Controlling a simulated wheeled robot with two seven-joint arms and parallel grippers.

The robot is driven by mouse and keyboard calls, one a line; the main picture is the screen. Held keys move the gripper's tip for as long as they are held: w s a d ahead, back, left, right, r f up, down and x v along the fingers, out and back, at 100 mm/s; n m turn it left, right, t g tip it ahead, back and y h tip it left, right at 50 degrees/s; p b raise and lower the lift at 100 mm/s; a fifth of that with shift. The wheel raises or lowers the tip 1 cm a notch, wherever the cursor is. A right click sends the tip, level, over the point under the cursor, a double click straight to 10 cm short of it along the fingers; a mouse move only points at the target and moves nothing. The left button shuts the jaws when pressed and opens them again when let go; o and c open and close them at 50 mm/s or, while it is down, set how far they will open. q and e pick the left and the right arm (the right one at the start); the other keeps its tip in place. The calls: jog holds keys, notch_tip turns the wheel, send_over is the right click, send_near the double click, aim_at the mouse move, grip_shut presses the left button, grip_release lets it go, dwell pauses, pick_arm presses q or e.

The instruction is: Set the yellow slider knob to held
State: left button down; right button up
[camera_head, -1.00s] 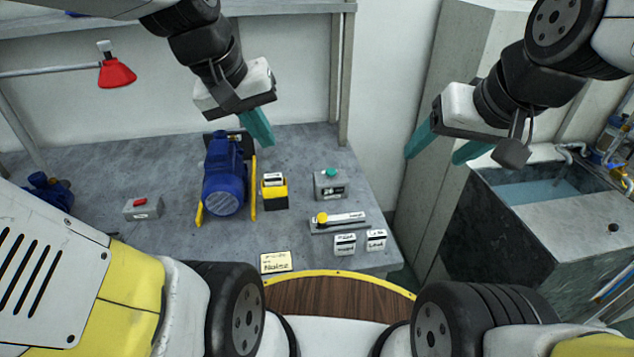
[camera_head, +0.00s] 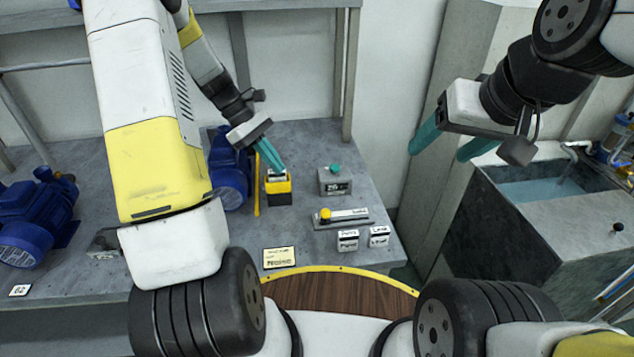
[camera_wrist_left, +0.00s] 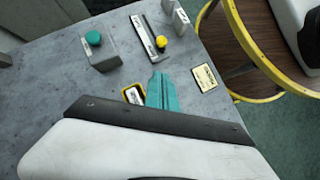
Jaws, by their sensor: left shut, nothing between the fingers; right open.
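The yellow slider knob (camera_head: 325,215) sits at the left end of its grey slider track (camera_head: 345,221) on the bench. In the left wrist view the knob (camera_wrist_left: 162,42) is beyond my fingertips, at the near end of the track (camera_wrist_left: 146,38). The label plate's small print cannot be read. My left gripper (camera_head: 278,170) is shut and empty, above the yellow-and-black block (camera_head: 278,190), up and left of the knob. Its teal fingers also show in the left wrist view (camera_wrist_left: 158,80). My right gripper (camera_head: 452,148) is open and empty, off to the right, away from the slider.
A grey box with a green button (camera_head: 335,182) stands behind the slider; two small label blocks (camera_head: 348,240) stand in front. A blue pump (camera_head: 229,178) is left, a note card (camera_head: 279,257) near the front edge. A sink (camera_head: 545,190) is at right.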

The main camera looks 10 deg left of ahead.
pick_arm(q)
jog(key=shift+w+a+f+n+h, duration=0.1)
jog(key=shift+f+n+h, duration=0.05)
jog(key=shift+f, duration=0.25)
jog(key=shift+w+f+n+h, duration=0.1)
jog(key=shift+f+n+h, duration=0.05)
jog(key=shift+f, duration=0.25)
jog(key=shift+f, duration=0.1)
jog(key=x, duration=1)
jog(key=shift+s, duration=0.25)
jog(key=d, duration=0.2)
jog(key=shift+s+d+f, duration=0.15)
jog(key=shift+s+d, duration=0.2)
jog(key=shift+s+d+f, duration=0.15)
jog(key=shift+d, duration=0.35)
jog(key=w+d, duration=0.1)
jog(key=d, duration=0.6)
jog(key=w+d, duration=0.1)
jog(key=d, duration=0.2)
jog(key=shift+w+d, duration=0.35)
jog(key=shift+w, duration=0.05)
